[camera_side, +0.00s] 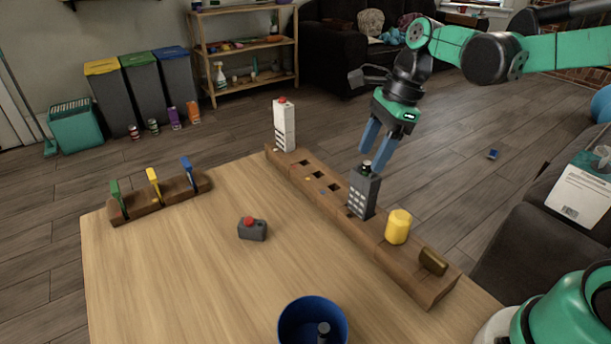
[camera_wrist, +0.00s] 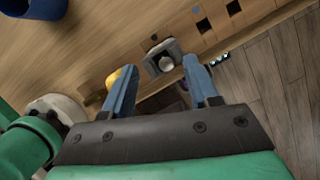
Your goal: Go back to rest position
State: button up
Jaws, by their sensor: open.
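My gripper (camera_side: 378,136) is open, with its two blue fingers pointing down in the side view. It is just above a dark grey keypad block (camera_side: 362,194) that stands upright in a long wooden rack (camera_side: 325,205). In the wrist view, my gripper (camera_wrist: 163,88) shows its fingers spread with nothing held between them. The grey block's top (camera_wrist: 162,60) lies just beyond the fingertips. I cannot tell exactly how large the gap between fingertips and block is.
The rack also holds a white block with a red top (camera_side: 284,127), a yellow cylinder (camera_side: 398,227) and a brass-coloured piece (camera_side: 433,262). A grey box with a red button (camera_side: 252,229), a blue bowl (camera_side: 312,318) and a lever stand (camera_side: 160,197) are on the table (camera_side: 190,270).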

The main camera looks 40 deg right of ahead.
jog(key=s+n+t+h, duration=0.1)
jog(key=s+n+t, duration=0.1)
jog(key=n, duration=0.5)
jog(key=s+n+t+h, duration=0.1)
jog(key=s+n+t, duration=0.1)
jog(key=n, duration=0.6)
jog(key=s+n+t+h, duration=0.1)
jog(key=s+n+t, duration=0.1)
jog(key=n, duration=0.5)
jog(key=shift+a+f, duration=0.25)
jog(key=shift+a, duration=0.1)
